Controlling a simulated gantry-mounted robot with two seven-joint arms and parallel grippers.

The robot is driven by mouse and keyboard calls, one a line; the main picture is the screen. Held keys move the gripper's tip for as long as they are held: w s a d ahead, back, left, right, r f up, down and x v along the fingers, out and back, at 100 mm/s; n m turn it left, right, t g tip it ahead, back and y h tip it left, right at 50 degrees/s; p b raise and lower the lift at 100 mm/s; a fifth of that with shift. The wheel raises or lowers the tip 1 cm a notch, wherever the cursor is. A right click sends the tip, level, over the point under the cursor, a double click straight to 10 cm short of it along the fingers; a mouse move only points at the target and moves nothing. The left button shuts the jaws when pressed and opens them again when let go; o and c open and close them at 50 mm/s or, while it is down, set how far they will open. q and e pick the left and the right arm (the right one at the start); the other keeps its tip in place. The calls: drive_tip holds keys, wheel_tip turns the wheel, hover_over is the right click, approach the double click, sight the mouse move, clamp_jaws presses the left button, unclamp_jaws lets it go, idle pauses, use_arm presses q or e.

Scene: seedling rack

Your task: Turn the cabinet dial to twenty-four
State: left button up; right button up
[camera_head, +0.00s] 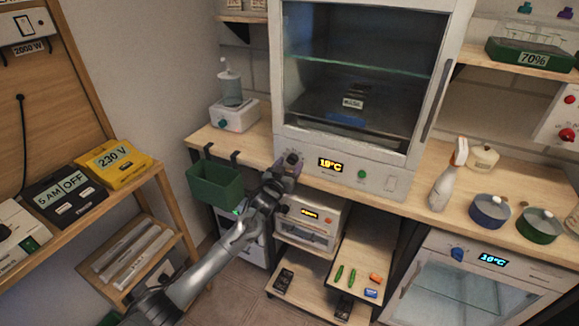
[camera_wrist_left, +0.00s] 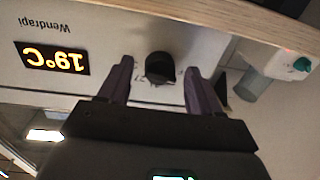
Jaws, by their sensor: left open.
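The tall grey cabinet (camera_head: 365,175) has a glass door and a front strip below it. Its lit display (camera_head: 330,165) reads 19°C and shows upside down in the left wrist view (camera_wrist_left: 52,58). The black dial (camera_head: 293,158) sits left of the display. In the left wrist view the dial (camera_wrist_left: 160,66) lies between my two fingers. My left gripper (camera_head: 288,168) is open at the dial, one finger on each side with gaps showing. I cannot tell how deep the fingers reach around it. My right gripper is not in view.
A green bin (camera_head: 214,186) hangs from the bench edge left of my gripper. A pump bottle (camera_head: 231,85) stands behind it on a white device. A smaller oven (camera_head: 312,222) sits below. A spray bottle (camera_head: 447,178) and two pots stand right. Another cabinet (camera_head: 480,285) reads 10°C.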

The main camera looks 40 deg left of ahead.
use_arm(q)
drive_tip(key=shift+w, duration=0.3)
drive_tip(key=c, duration=1)
